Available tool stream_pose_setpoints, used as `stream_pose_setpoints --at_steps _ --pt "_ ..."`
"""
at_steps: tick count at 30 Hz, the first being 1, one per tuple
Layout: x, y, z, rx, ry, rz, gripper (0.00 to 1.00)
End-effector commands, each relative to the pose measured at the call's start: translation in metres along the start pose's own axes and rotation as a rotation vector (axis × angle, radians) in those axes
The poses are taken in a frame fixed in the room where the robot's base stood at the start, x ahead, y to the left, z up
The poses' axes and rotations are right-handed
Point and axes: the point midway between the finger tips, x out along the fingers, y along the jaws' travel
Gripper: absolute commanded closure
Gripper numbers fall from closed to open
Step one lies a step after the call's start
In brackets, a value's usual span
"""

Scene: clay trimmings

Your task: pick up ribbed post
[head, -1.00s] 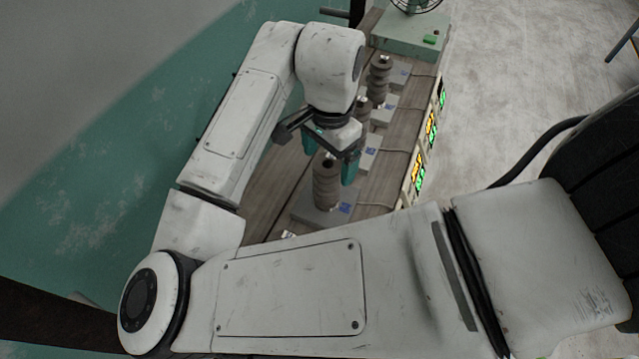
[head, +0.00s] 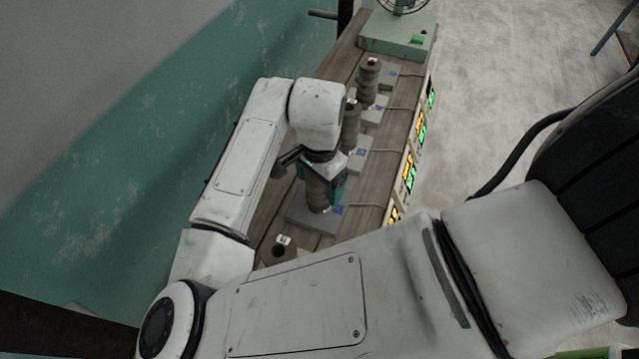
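A brown-grey ribbed post (head: 317,193) stands upright on a grey plate (head: 300,219) with a blue mark, on the wooden bench. My gripper (head: 322,187) is lowered over this post from above. One teal finger shows close along the post's right side; the other is mostly hidden. I cannot tell whether the fingers press on the post. More ribbed posts stand in line behind it, one partly hidden by my wrist (head: 350,125) and one clear at the far end (head: 368,82). Another post (head: 278,250) with a white tag is partly covered by my arm at the front.
The wooden bench (head: 372,188) holds several grey plates with cables running to lit displays (head: 409,172) on its right edge. A green box (head: 395,38) with a fan sits at the far end. A green wall is on the left; pale open floor (head: 490,90) is on the right.

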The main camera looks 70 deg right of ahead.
Motion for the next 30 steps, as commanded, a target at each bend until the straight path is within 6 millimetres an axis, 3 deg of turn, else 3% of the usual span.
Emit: stream_pose_setpoints --at_steps 2,24,30 --pt "-0.0002 0.0000 -0.0001 0.000 0.000 0.000 0.21" --pt "-0.0005 0.0000 -0.0001 0.000 0.001 0.000 0.92" --pt "-0.0012 -0.0002 -0.0002 0.000 0.001 -0.001 0.92"
